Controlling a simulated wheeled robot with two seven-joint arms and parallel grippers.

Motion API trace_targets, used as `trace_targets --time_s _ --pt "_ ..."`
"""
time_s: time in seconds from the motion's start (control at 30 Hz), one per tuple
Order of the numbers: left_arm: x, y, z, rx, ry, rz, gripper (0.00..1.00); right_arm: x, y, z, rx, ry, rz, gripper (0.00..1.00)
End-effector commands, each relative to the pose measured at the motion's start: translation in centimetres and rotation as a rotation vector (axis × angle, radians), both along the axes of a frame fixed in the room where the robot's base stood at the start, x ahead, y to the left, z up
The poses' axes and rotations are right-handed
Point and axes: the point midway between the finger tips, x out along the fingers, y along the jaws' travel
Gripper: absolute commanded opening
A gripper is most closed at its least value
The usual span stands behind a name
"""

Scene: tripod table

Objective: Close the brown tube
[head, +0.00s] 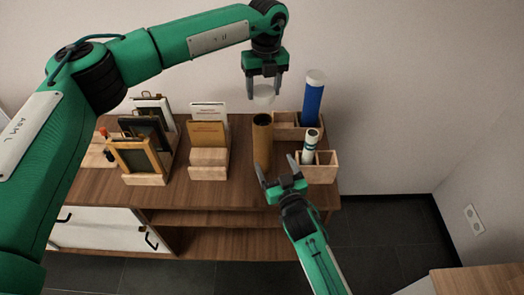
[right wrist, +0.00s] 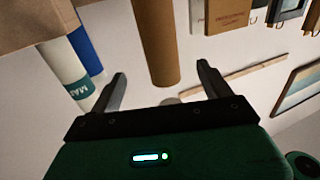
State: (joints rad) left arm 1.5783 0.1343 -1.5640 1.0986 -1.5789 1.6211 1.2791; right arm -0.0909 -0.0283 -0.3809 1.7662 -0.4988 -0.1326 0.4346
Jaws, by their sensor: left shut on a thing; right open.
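The brown tube (head: 262,142) stands upright on the table, its dark open top facing up in the head view. A white cap (head: 264,97) is in my left gripper (head: 264,90), which is shut on it and holds it above the tube's mouth with a small gap. My right gripper (head: 279,168) is open, in front of the tube's lower part. In the right wrist view the brown tube (right wrist: 157,42) appears upside down, beyond and between the two spread fingers, and not gripped.
Right of the tube, a blue tube (head: 313,102) with a white cap and a white tube (head: 310,146) stand in wooden compartments (head: 322,172). To the left are a wooden card holder (head: 208,164) and framed pictures (head: 137,157). A bare strip of tabletop (head: 225,191) runs along the front.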

Motion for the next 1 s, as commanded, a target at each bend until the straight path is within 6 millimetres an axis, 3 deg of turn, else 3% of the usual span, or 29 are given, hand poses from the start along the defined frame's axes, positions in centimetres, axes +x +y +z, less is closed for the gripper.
trace_targets --time_s 0.27,0.7,1.0 --pt "0.0 0.0 0.0 0.000 0.000 -0.001 0.36 1.0 0.3 0.0 0.001 0.000 0.000 0.81" --pt "0.0 0.0 0.0 0.000 0.000 -0.002 0.36 8.3 2.7 0.0 0.000 -0.001 0.001 0.81" --pt "0.0 0.0 0.0 0.000 0.000 -0.002 0.36 11.2 3.6 0.0 0.000 0.001 0.000 0.81"
